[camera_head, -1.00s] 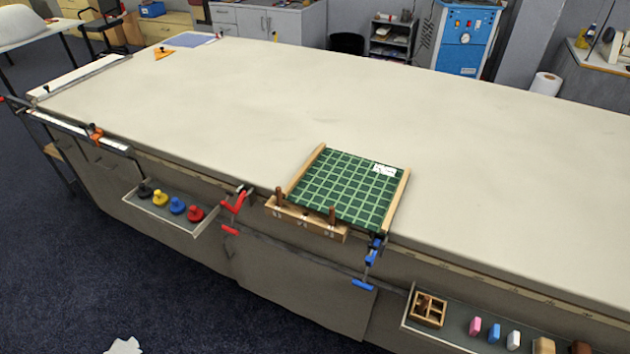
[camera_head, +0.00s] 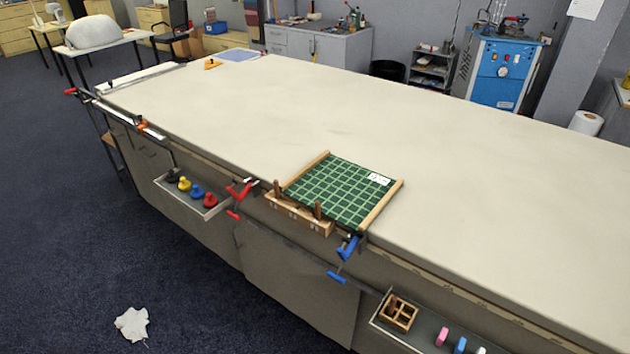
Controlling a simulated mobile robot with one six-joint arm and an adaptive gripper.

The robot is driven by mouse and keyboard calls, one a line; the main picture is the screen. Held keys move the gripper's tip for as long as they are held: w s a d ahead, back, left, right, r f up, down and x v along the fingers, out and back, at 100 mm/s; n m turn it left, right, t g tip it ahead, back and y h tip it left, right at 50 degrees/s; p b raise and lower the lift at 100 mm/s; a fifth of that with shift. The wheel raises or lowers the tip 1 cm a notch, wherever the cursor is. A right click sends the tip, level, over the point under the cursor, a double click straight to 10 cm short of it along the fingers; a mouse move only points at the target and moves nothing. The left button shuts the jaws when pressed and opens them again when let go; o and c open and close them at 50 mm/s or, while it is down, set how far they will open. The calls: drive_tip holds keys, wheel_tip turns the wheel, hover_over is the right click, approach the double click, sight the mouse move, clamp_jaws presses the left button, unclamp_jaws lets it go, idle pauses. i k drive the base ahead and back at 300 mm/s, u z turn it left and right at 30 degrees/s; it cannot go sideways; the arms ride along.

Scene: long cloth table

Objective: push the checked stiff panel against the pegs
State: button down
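The checked stiff panel (camera_head: 340,190) is green with lighter grid lines and a white label near its far right corner. It lies flat on the long cloth table (camera_head: 250,115) near its front edge, between two wooden side rails (camera_head: 382,206). A wooden block (camera_head: 297,213) sits at the table's front edge and carries two upright brown pegs, a left one (camera_head: 277,188) and a right one (camera_head: 317,210). The panel's near edge is close to the pegs; whether it touches them I cannot tell. My gripper is not in view.
A red clamp (camera_head: 239,192) and a blue clamp (camera_head: 346,248) grip the table edge beside the block. A tray (camera_head: 211,211) of colored weights hangs at left, another with a wooden box (camera_head: 399,313) at right. A white scrap (camera_head: 132,324) lies on the floor.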

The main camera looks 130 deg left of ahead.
sight(353, 196)
drive_tip(key=i, duration=0.25)
drive_tip(key=u, duration=0.4)
drive_tip(key=k, duration=0.2)
drive_tip(key=u, duration=2.7)
drive_tip(key=i, duration=0.25)
